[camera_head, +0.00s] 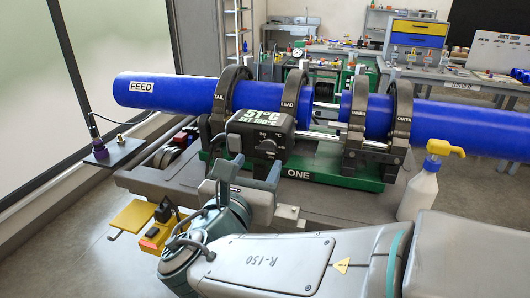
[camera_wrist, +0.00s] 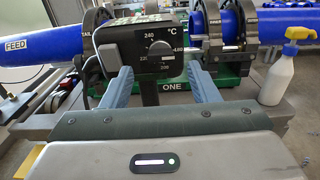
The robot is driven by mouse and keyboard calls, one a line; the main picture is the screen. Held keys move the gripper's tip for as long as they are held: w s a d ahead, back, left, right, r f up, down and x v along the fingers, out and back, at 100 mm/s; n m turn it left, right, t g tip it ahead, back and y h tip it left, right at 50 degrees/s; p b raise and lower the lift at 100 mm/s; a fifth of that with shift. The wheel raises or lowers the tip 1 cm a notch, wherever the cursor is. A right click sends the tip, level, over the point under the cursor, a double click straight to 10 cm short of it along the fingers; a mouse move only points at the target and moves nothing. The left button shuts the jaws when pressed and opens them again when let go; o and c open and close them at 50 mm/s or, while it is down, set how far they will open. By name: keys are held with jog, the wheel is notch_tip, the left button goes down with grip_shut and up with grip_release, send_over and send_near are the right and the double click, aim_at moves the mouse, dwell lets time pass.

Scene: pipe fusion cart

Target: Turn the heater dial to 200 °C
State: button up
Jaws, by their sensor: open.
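The heater (camera_head: 266,130) is a dark box standing between the clamps on the cart. Its display reads 51°C, with a smaller SET line that I cannot read surely. The round dark dial (camera_head: 268,146) is on its front face. In the wrist view the dial (camera_wrist: 160,50) has a pale mark and a printed scale around it with 200, 220 and 240. I cannot tell exactly where the mark points. My gripper (camera_head: 247,174) is open and empty, in front of and below the dial, apart from it. In the wrist view its blue-grey fingers (camera_wrist: 161,78) stand left and right of the heater's stem.
Blue pipes (camera_head: 170,93) lie in dark ring clamps (camera_head: 399,110) above a green base (camera_head: 335,176). A white spray bottle (camera_head: 419,190) with a yellow head stands right. A yellow pedal (camera_head: 131,216) lies front left. A post on a dark plate (camera_head: 115,151) stands left.

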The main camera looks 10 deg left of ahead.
aim_at(265, 152)
jog(key=w, duration=0.5)
jog(key=shift+w+d, duration=0.15)
jog(key=shift+d, duration=0.1)
jog(key=c, duration=1)
